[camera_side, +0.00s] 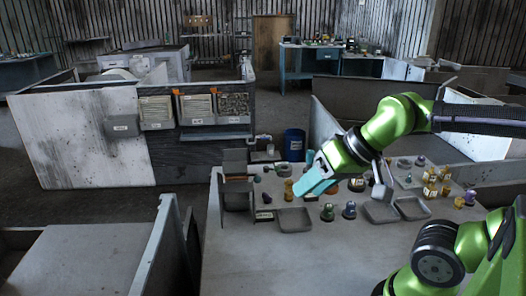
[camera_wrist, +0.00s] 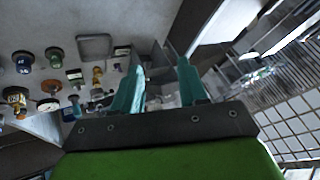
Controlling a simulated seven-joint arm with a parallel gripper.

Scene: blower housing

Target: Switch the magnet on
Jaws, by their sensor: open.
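My gripper (camera_side: 315,183) has teal fingers and hangs over the workbench (camera_side: 300,262), tilted down to the left. In the wrist view my gripper (camera_wrist: 160,70) shows its two fingers apart with nothing clearly held between them. I cannot make out which part is the magnet or its switch. A yellow brass-coloured part (camera_side: 288,190) stands just left of the fingertips in the side view. A grey upright holder with compartments (camera_side: 236,178) stands farther left at the bench edge. Grey blurred shapes lie beyond the fingers in the wrist view.
A green-based part (camera_side: 327,212) and a blue-purple one (camera_side: 349,210) stand near shallow grey trays (camera_side: 294,221) (camera_side: 411,208). Several small parts crowd the right side. A blue drum (camera_side: 294,143) is behind. The bench front is clear.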

